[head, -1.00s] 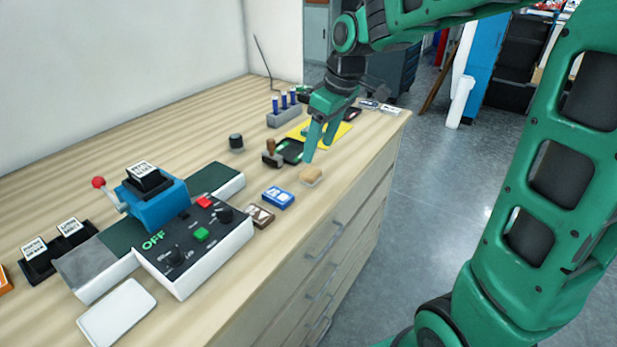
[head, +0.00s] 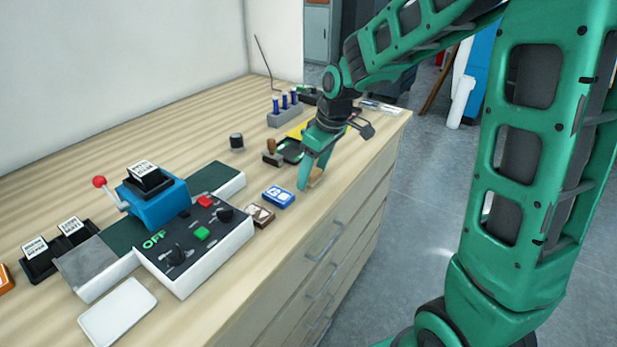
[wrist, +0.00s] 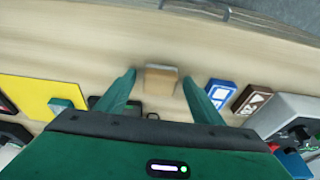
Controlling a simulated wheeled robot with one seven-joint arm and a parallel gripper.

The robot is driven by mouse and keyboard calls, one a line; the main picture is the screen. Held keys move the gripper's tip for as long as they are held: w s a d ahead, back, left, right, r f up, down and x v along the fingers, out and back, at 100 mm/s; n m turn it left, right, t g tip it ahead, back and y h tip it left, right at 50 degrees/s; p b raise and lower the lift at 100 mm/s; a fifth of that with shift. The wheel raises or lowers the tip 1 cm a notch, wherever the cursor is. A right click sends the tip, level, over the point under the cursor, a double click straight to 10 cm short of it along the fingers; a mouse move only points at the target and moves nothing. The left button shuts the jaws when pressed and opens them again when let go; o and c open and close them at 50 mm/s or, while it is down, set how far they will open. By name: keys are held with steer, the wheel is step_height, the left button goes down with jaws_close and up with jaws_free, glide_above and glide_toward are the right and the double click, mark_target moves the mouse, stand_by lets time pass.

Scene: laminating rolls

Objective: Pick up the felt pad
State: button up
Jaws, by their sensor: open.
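The felt pad (head: 317,178) is a small tan block on the wooden counter near its front edge, partly hidden by my gripper in the head view. In the wrist view the felt pad (wrist: 160,80) shows between my fingertips, with a gap on each side. My green gripper (head: 308,181) is open and points down at the pad. It also shows in the wrist view (wrist: 159,79), one finger to each side of the pad. I cannot tell exactly how high the tips are above the counter.
A blue labelled block (head: 278,197) and a brown one (head: 260,214) lie beside the control box (head: 190,262). A stamp with a wooden handle (head: 271,150) and a yellow sheet (wrist: 38,95) are on the other side. The counter's front edge is close.

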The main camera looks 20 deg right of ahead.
steer(key=shift+c, duration=0.2)
steer(key=c, duration=1.1)
steer(key=shift+r, duration=0.1)
steer(key=shift+r, duration=0.5)
steer(key=r, duration=0.2)
steer(key=a+r, duration=0.1)
steer(key=shift+s+r, duration=0.35)
steer(key=s+a+r, duration=0.4)
steer(key=a, duration=0.1)
steer(key=s+a+r, duration=0.2)
steer(key=a, duration=0.1)
steer(key=shift+s+r, duration=0.1)
steer(key=shift+s, duration=0.3)
